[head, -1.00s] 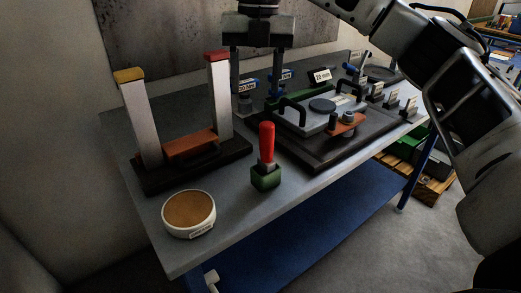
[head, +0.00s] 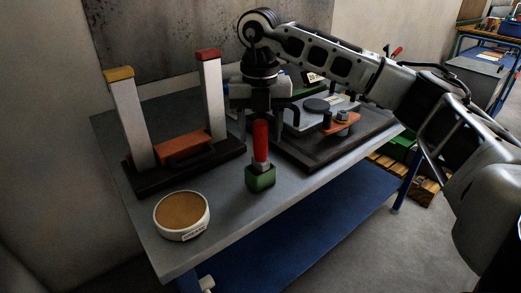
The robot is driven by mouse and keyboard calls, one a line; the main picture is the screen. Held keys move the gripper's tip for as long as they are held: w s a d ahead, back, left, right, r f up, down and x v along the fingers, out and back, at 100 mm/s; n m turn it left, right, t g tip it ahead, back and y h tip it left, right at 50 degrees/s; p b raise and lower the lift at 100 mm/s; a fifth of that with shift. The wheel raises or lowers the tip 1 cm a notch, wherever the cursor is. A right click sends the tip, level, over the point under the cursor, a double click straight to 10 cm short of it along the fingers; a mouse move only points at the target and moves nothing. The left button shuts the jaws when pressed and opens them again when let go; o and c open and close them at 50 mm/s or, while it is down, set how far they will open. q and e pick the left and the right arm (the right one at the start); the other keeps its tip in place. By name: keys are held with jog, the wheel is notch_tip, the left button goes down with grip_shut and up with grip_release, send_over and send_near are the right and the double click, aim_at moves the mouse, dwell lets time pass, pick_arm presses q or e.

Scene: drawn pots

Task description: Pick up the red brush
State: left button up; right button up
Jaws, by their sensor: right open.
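The red brush (head: 261,142) stands upright in a small green holder (head: 260,178) near the front edge of the grey table. Its red handle points up, and its lower end is hidden in the holder. My right gripper (head: 262,122) comes down over the table with its fingers pointing down. It is open and appears just behind the brush, its fingers to either side of the handle in the picture. The handle's top overlaps the gripper, and I cannot tell how far apart they are in depth. My left gripper is not in view.
A round white dish with a brown top (head: 182,212) sits at the front left. A dark stand with two posts (head: 213,95) and an orange block (head: 185,146) is behind it. A dark fixture board (head: 318,155) lies to the right. A wall panel (head: 165,45) rises behind.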

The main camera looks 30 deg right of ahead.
aim_at(261, 152)
jog(key=shift+f, duration=1.35)
jog(key=c, duration=1.1)
jog(key=shift+r, duration=0.15)
